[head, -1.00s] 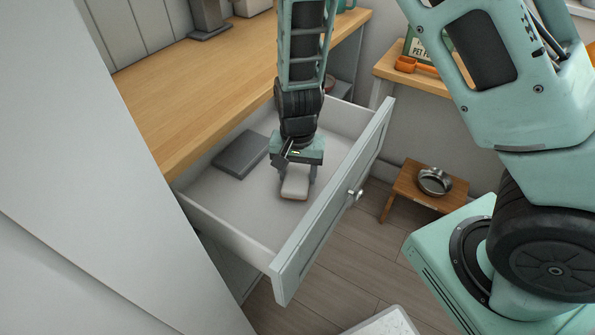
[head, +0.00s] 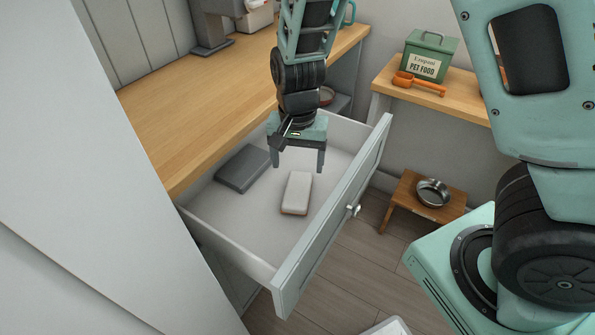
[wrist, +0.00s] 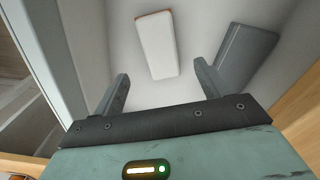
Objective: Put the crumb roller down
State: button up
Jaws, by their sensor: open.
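The crumb roller, a white block with a brownish edge (head: 297,192), lies flat on the floor of the open drawer (head: 243,222). It also shows in the wrist view (wrist: 156,45), beyond and between my two fingers. My gripper (head: 299,170) is open and empty above the drawer, just behind and above the roller, and apart from it. In the wrist view my gripper's fingers (wrist: 161,85) stand wide apart with nothing between them.
A dark grey box (head: 243,169) lies in the drawer, left of the roller; it shows in the wrist view (wrist: 245,57). The drawer front with its knob (head: 352,210) stands pulled out. The wooden worktop (head: 200,105) is beside the drawer. A low stool (head: 405,199) holds a metal bowl (head: 433,192).

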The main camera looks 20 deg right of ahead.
jog(key=s+a+r+n, duration=0.3)
jog(key=s+r+n, duration=0.3)
jog(key=s, duration=0.4)
jog(key=s+a+r+n, duration=0.3)
jog(key=s+r+n, duration=0.3)
jog(key=s+n, duration=0.2)
jog(key=shift+s+r+n+y, duration=0.3)
jog(key=shift+s+r, duration=0.1)
jog(key=shift+s, duration=0.6)
notch_tip(320, 180, up, 6)
jog(key=p, duration=0.6)
jog(key=shift+a, duration=0.1)
